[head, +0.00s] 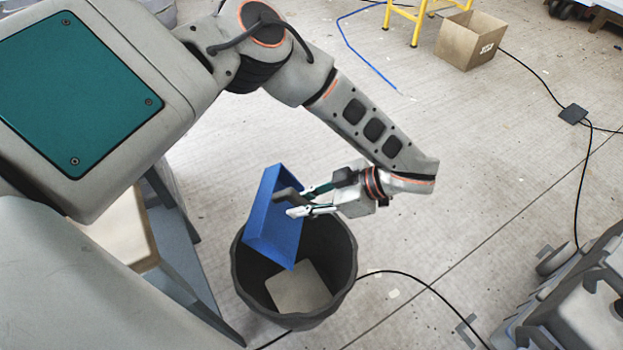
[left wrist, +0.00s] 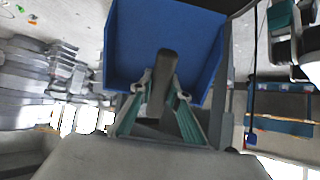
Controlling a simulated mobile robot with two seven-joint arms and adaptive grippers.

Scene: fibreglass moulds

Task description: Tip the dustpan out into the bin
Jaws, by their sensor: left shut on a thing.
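The blue dustpan (head: 272,222) is tilted steeply over the mouth of the dark grey bin (head: 343,293), its lower end pointing down into the opening. My left gripper (head: 290,204) is shut on the dustpan's dark handle, to the right of the pan. In the left wrist view the dustpan (left wrist: 165,38) fills the top middle, and its handle (left wrist: 163,72) sits between the fingertips (left wrist: 160,90). A pale square piece (head: 298,287) shows low inside the bin. I see no loose debris in the visible part of the pan. My right gripper is not in view.
A blue-grey stand (head: 187,270) is close left of the bin. A black cable (head: 418,282) runs along the floor right of it, among small pale scraps. A cardboard box (head: 468,42) and yellow-legged stand (head: 416,20) are far back. The middle right floor is mostly clear.

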